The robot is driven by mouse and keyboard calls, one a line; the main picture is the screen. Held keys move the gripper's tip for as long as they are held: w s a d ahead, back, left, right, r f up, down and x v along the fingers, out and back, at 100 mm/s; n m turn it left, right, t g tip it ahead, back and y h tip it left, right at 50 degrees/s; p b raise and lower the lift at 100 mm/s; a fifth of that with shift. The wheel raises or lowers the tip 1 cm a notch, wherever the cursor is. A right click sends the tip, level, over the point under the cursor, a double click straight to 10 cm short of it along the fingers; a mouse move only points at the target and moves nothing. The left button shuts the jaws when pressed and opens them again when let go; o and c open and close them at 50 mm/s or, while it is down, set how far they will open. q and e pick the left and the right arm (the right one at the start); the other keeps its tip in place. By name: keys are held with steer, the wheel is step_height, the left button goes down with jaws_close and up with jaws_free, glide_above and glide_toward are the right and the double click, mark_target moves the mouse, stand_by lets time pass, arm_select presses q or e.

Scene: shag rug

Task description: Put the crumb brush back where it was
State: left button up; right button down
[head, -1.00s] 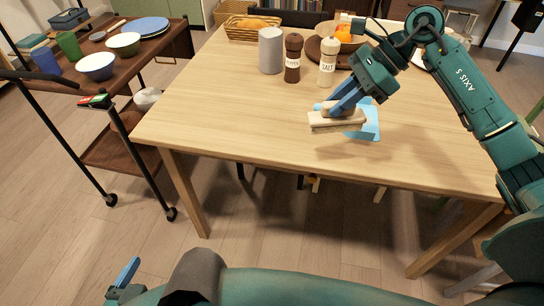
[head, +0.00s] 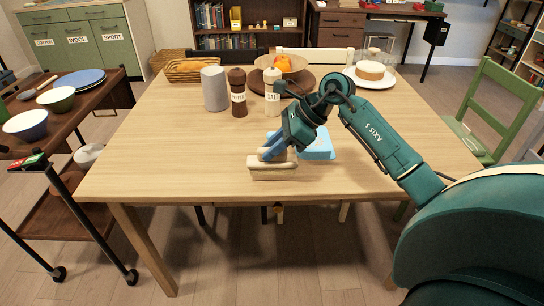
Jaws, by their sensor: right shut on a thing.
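The crumb brush (head: 273,173) is a pale wooden block with a light bristle side, near the front middle of the wooden table (head: 200,160). My right gripper (head: 273,154) is shut on its top from above. I cannot tell whether the brush touches the tabletop or hangs just over it. A flat light-blue thing (head: 320,147) lies on the table behind and to the right of the brush, partly hidden by my gripper. My left gripper is out of view.
A grey cylinder (head: 214,89), a pepper mill (head: 238,93) and a salt mill (head: 272,95) stand behind the brush. A bread basket (head: 190,73), fruit bowl (head: 281,66) and cake plate (head: 376,80) are farther back. The table's left front is clear.

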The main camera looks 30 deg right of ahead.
steer(key=shift+f, duration=1.25)
steer(key=shift+f+b, duration=0.2)
steer(key=shift+b, duration=0.1)
steer(key=c, duration=1.3)
jaws_free()
steer(key=shift+r, duration=0.1)
